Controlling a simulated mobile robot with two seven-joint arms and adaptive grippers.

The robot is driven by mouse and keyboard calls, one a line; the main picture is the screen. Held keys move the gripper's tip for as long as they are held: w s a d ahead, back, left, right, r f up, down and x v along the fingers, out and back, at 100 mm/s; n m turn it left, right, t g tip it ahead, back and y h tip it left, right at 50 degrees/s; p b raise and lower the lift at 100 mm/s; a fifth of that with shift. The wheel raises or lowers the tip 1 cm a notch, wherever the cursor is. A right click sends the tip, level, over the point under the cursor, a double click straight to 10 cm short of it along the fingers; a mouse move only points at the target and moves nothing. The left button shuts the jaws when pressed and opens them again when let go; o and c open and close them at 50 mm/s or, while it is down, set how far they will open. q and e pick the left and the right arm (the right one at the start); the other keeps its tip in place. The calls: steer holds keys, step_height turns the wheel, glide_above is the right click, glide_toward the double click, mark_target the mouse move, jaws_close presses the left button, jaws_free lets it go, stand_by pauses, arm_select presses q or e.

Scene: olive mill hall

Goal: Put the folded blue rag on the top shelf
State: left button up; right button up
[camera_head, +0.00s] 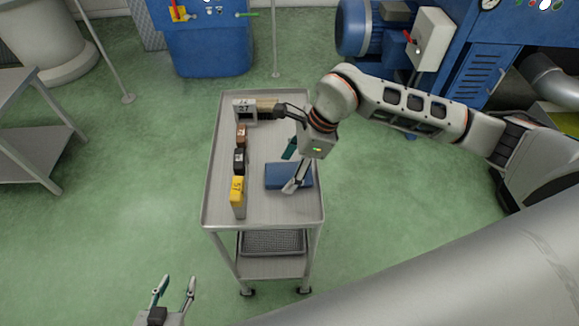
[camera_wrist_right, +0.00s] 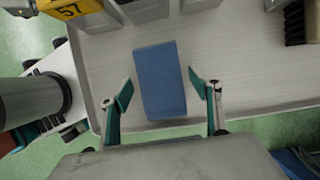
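The folded blue rag (camera_head: 276,178) lies flat on the top tray of a metal cart (camera_head: 262,210), right of the tray's middle. It also shows in the right wrist view (camera_wrist_right: 158,80) between the two fingers. My right gripper (camera_head: 288,171) is open above the rag, its fingers spread to either side of it. I cannot tell how far above the tray the fingertips are. In the head view the gripper hides part of the rag. My left gripper (camera_head: 178,281) is open and empty, low at the left, in front of the cart.
A brush (camera_head: 267,106) lies at the back. A dark mesh crate (camera_head: 272,242) sits on the cart's lower shelf.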

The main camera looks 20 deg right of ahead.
steer(key=shift+r, duration=0.15)
steer(key=v, duration=1.2)
steer(key=shift+d, duration=0.1)
stand_by(0.3)
